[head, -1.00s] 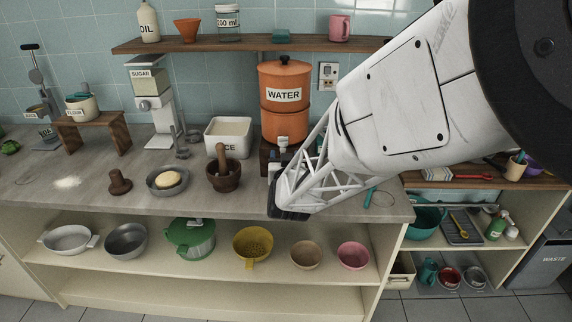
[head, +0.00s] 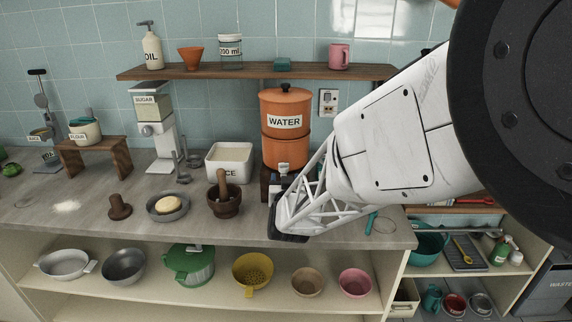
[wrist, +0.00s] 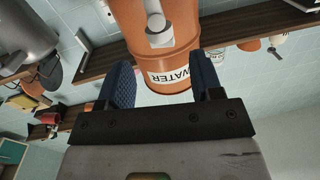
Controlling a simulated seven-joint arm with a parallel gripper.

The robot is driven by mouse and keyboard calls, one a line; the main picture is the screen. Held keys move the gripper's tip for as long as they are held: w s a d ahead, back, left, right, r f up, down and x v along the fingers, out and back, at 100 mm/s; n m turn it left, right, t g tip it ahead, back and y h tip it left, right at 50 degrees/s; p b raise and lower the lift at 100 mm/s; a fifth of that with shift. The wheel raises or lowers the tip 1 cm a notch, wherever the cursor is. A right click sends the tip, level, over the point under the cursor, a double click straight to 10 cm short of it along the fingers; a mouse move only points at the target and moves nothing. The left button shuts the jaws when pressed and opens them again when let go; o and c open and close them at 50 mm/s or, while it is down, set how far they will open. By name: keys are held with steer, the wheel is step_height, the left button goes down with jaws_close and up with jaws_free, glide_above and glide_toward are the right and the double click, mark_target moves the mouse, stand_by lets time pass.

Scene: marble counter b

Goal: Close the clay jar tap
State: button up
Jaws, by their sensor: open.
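The orange clay jar (head: 286,146) with a dark-knobbed lid and a WATER label stands at the back of the counter. Its pale grey tap (head: 283,168) is low on the front, just beyond my arm's end. In the wrist view, which is upside down, the jar (wrist: 125,15) and its grey tap (wrist: 157,24) are straight ahead. My gripper (wrist: 162,78) is open, with a dark blue finger on either side and nothing between them. The tap lies beyond the fingertips, between their lines, apart from both. The fingers cannot be made out clearly in the head view.
A white container (head: 229,162) stands left of the jar, with a mortar and pestle (head: 225,200) in front. A wooden shelf (head: 200,72) runs above the jar. Bowls stand on the lower shelf.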

mark_target(283, 170)
steer(key=shift+w+a, duration=0.2)
steer(key=shift+w, duration=1.7)
steer(key=shift+w+a, duration=0.2)
steer(key=shift+w, duration=1.7)
steer(key=c, duration=0.9)
steer(key=shift+o, duration=0.2)
steer(key=shift+m+h, duration=0.5)
steer(key=shift+h, duration=0.4)
steer(key=o, duration=0.9)
steer(key=shift+c, duration=0.2)
